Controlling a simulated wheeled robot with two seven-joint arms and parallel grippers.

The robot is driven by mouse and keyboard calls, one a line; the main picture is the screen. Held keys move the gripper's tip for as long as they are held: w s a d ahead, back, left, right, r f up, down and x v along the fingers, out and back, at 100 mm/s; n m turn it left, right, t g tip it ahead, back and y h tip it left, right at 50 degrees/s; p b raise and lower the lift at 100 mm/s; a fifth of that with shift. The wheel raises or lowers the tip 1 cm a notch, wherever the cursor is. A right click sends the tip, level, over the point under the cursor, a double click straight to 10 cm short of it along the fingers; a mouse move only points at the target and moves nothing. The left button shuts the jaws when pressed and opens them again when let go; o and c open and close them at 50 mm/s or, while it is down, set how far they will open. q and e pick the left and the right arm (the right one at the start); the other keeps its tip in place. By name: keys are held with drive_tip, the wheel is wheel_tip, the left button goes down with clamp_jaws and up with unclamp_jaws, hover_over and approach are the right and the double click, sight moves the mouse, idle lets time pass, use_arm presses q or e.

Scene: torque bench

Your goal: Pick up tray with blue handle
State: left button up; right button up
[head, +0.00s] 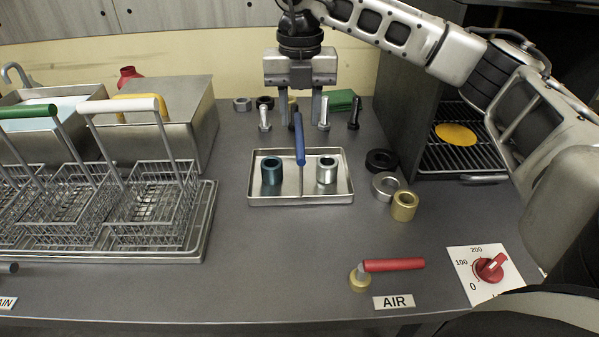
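The metal tray (260,196) lies on the bench near the middle of the head view. A blue handle (300,140) rises above its centre and runs front to back. A teal ring (271,171) stands in the left half of the tray and a silver ring (327,171) in the right half. My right gripper (301,121) points down at the far end of the blue handle, with its two fingers apart on either side in the picture. Whether the fingers are level with the handle is hard to tell. It is not closed on anything. My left gripper is not in view.
Wire baskets (154,205) with a white handle (118,105) and a green handle (28,111) stand left. Several bolts (324,113) stand behind the tray. Black, silver and brass rings (404,206) lie right of it. A red air lever (394,265) and dial (490,268) sit in front.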

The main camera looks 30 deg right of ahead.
sight(300, 132)
drive_tip(key=shift+w+f, duration=0.1)
drive_tip(key=shift+f, duration=2.6)
clamp_jaws()
drive_tip(key=shift+r, duration=0.15)
